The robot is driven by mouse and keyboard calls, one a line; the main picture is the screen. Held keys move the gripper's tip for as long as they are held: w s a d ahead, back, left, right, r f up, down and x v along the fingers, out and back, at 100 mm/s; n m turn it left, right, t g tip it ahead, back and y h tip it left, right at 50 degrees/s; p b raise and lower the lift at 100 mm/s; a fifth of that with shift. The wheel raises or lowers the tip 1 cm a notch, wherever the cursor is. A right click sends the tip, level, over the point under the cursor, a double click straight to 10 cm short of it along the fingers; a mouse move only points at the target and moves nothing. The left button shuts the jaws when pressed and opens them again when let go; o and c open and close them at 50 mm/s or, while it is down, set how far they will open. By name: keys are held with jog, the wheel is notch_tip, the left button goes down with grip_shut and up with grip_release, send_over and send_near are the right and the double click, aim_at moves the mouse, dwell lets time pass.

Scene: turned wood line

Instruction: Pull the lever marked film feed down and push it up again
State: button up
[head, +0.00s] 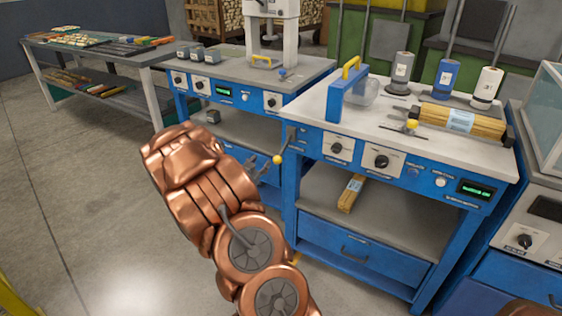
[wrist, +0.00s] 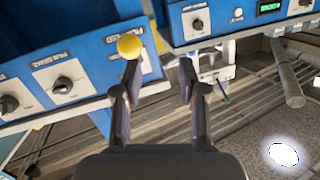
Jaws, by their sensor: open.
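The lever's yellow ball knob (head: 278,159) shows at the left side of the blue wrapping bench. In the wrist view the yellow knob (wrist: 130,46) is beside and just beyond the left fingertip, next to a panel label that appears to read film feed. The lever's shaft is mostly hidden there. In the head view a short dark arm runs from the bench corner to the knob. My gripper (wrist: 158,68) is open with nothing between its fingers. In the head view my gripper (head: 264,171) is close to the knob, partly hidden by my copper arm. I cannot tell whether they touch.
The bench top (head: 385,118) holds a blue frame with yellow handle (head: 350,68), several spools and a wood bundle (head: 462,121). Another lever with a yellow knob (head: 411,124) stands on it. A second blue bench (head: 310,68) is close behind. Floor at left is clear.

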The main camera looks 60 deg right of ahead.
aim_at(279, 156)
jog(key=shift+s+d+f+m+g+h+b, duration=0.15)
jog(key=shift+s+d+f+g+h+b, duration=0.15)
jog(key=shift+s+d, duration=0.3)
jog(key=shift+s+d+f+m+g+h+b, duration=0.1)
jog(key=shift+s+d+f+m+h, duration=0.1)
jog(key=shift+s+d+h, duration=0.35)
jog(key=shift+s+d+r, duration=0.15)
jog(key=shift+s+d, duration=0.15)
jog(key=shift+s, duration=0.1)
jog(key=shift+w+d, duration=0.2)
jog(key=shift+d, duration=1.05)
jog(key=shift+w+d, duration=0.15)
jog(key=shift+d, duration=1.05)
jog(key=shift+w+d, duration=0.2)
jog(key=shift+d, duration=1.05)
grip_shut()
